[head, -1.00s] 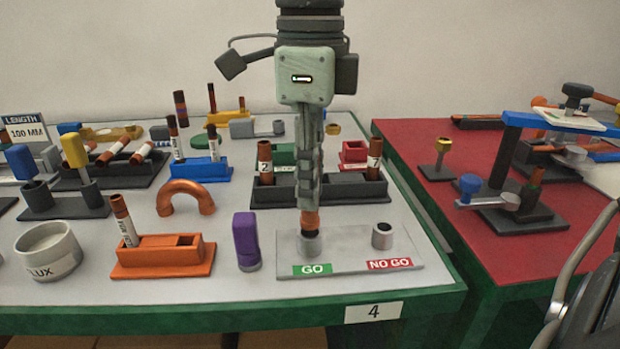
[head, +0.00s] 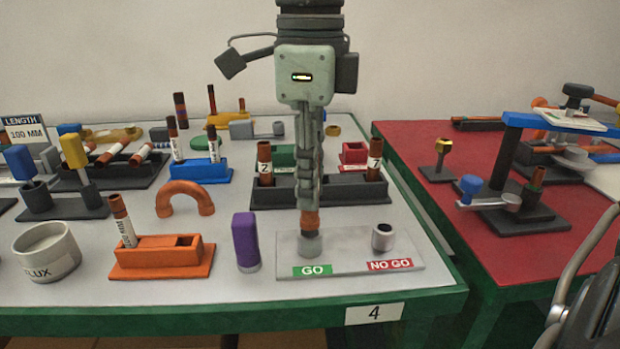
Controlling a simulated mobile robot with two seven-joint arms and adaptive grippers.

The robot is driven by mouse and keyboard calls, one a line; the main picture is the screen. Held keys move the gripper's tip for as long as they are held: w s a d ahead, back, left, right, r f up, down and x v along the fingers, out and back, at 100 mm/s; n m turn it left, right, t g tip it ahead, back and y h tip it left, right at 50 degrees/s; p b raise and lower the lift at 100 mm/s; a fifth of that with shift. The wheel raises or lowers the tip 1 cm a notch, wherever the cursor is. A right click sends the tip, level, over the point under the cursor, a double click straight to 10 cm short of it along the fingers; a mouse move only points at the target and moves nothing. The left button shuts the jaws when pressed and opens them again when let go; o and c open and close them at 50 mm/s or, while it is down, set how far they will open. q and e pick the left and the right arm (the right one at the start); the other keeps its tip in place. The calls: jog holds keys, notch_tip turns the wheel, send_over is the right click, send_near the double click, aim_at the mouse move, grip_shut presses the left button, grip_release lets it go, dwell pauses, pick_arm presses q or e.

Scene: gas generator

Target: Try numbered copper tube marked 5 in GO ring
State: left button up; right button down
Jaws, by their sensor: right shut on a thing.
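My right gripper (head: 310,200) comes down from above and is shut on a copper tube (head: 309,222). The tube is upright, with its lower end at the GO ring (head: 310,246); its number is hidden by the fingers. The tube's lower end seems to be in the ring's mouth. The ring stands on a grey gauge plate (head: 345,262) with a green GO label (head: 312,271) and a red NO GO label (head: 390,264). The NO GO ring (head: 382,237) on the right is empty. My left gripper is not in view.
A black rack (head: 345,188) behind the plate holds tubes marked 2 (head: 264,165) and 7 (head: 374,162). A purple block (head: 246,242) and an orange holder (head: 165,260) stand left of the plate. A red table (head: 450,215) is at the right.

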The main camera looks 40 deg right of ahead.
jog(key=shift+f, duration=0.15)
jog(key=shift+f+b, duration=0.55)
jog(key=shift+b, duration=0.15)
jog(key=shift+r, duration=0.15)
jog(key=shift+r+p, duration=0.5)
jog(key=shift+r, duration=0.1)
jog(key=shift+r+p, duration=1.45)
jog(key=shift+r, duration=0.6)
jog(key=shift+f, duration=0.1)
